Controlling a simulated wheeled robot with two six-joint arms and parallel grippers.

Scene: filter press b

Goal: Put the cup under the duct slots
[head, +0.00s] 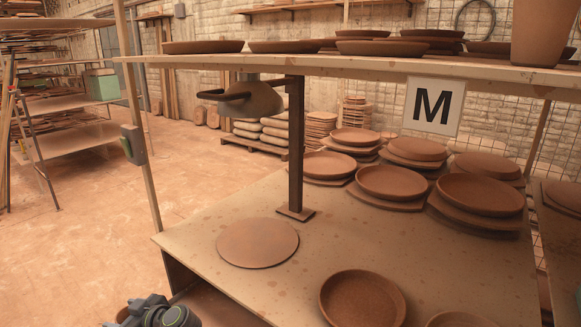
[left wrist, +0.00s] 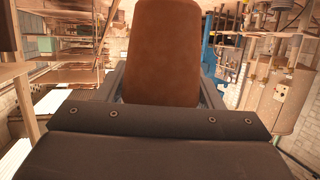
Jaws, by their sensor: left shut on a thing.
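A brown cup (left wrist: 165,50) fills the upper middle of the left wrist view. My left gripper (left wrist: 164,88) is shut on it, with a dark finger along each side. In the head view, part of my left arm shows at the bottom left edge, low beside the table. The held cup is not clear there. A grey, rounded funnel-like fitting (head: 252,100) with a dark loop hangs under the upper shelf beside a dark post; I cannot make out slots on it. My right gripper is out of view.
A round brown disc (head: 258,243) lies on the table (head: 200,228) below the fitting. A dark post (head: 296,150) stands behind it. Several clay plates (head: 480,194) are stacked to the right. The upper shelf (head: 330,64) overhangs the table. A tall brown pot (head: 541,30) stands on it.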

